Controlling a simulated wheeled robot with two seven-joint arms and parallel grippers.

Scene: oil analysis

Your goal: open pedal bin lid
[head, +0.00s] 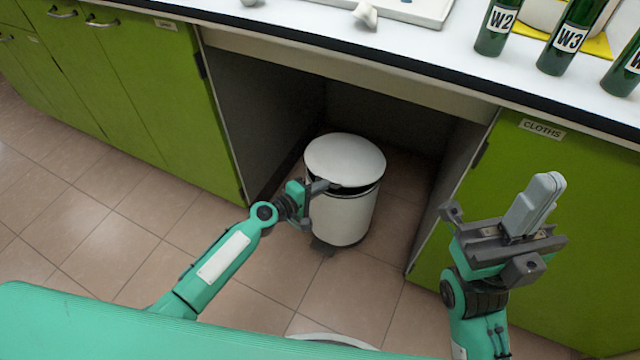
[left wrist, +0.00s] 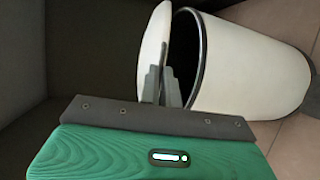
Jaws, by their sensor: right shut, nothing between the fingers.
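The white pedal bin (head: 340,217) stands on the floor in the open bay under the counter. Its round white lid (head: 345,158) is raised a little, with a dark gap below its front rim. My left gripper (head: 318,187) is at the lid's front left edge. In the left wrist view its two fingers (left wrist: 162,88) are close together with the lid's edge (left wrist: 153,38) between them, and the dark bin opening (left wrist: 184,50) shows beside it. The pedal (head: 322,246) is at the bin's foot. My right gripper (head: 537,203) is shut and empty, off to the right.
Green cabinets (head: 160,110) flank the bay on the left, and a green door labelled CLOTHS (head: 560,220) is on the right. The counter (head: 400,55) above holds green bottles (head: 568,38) and a tray. The tiled floor (head: 270,285) before the bin is clear.

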